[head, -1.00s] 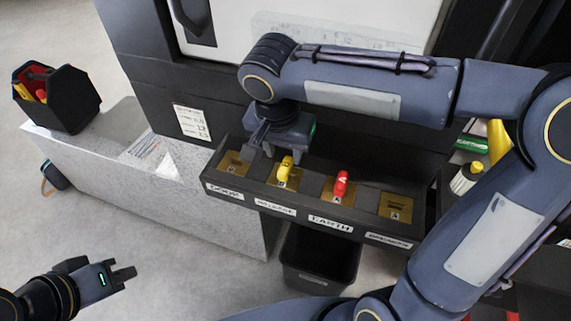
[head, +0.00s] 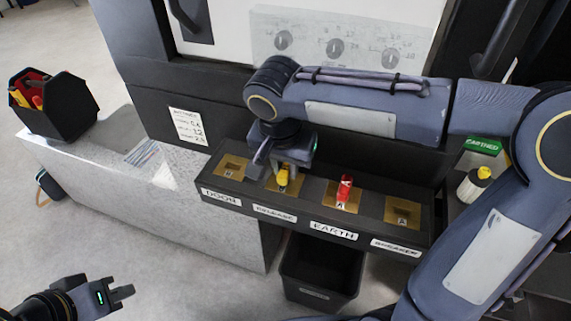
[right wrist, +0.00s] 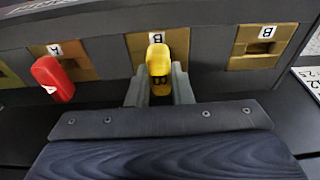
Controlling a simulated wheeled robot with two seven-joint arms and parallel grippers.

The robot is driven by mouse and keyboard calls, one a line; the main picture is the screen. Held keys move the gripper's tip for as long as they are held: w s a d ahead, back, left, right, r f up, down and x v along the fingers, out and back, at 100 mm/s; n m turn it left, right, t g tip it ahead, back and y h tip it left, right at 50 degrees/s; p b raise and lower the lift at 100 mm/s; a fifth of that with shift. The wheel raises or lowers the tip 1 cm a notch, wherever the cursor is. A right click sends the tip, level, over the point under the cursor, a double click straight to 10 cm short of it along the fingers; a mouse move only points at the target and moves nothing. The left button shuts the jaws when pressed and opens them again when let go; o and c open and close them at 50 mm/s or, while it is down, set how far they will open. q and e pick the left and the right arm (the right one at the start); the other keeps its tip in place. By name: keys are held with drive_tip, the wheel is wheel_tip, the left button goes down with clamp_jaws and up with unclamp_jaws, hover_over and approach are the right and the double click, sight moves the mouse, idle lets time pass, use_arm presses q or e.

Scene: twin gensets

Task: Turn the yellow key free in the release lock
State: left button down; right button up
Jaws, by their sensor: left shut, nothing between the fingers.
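The yellow key (head: 283,179) stands in the RELEASE lock (head: 271,186), second from the left on the dark lock shelf. My right gripper (head: 279,172) is at this key; in the right wrist view its fingers (right wrist: 160,88) stand on both sides of the yellow key (right wrist: 158,60). Whether both fingers press on it I cannot tell. The lock's slot is largely hidden by the key and fingers. My left gripper (head: 127,293) is shut and empty, low at the left, far from the shelf.
A red key (head: 345,188) stands in the EARTH lock, close beside. The DOOR lock (head: 232,168) and BREAKER lock (head: 403,211) hold no key. A black bin (head: 320,275) stands below the shelf. A toolbox (head: 55,108) sits on the grey block at left.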

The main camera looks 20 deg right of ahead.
clamp_jaws()
drive_tip(key=n, duration=0.3)
drive_tip(key=shift+r+y+p, duration=0.15)
drive_tip(key=shift+y+p, duration=0.15)
drive_tip(key=shift+p, duration=0.05)
drive_tip(key=n+p, duration=0.1)
drive_tip(key=n, duration=0.4)
drive_tip(key=shift+y+p, duration=0.3)
drive_tip(key=shift+y, duration=0.1)
drive_tip(key=n+p, duration=0.1)
drive_tip(key=n, duration=0.2)
drive_tip(key=shift+r+y+p, duration=0.1)
drive_tip(key=shift+y+p, duration=0.2)
drive_tip(key=n+p, duration=0.2)
drive_tip(key=n, duration=0.2)
drive_tip(key=shift+y, duration=0.4)
drive_tip(key=shift+s+a+n+g+p, duration=0.1)
drive_tip(key=shift+n+g+p, duration=0.2)
drive_tip(key=shift+n+p, duration=0.8)
drive_tip(key=shift+n, duration=0.6)
drive_tip(key=o, duration=0.8)
unclamp_jaws()
drive_tip(key=shift+c, duration=0.2)
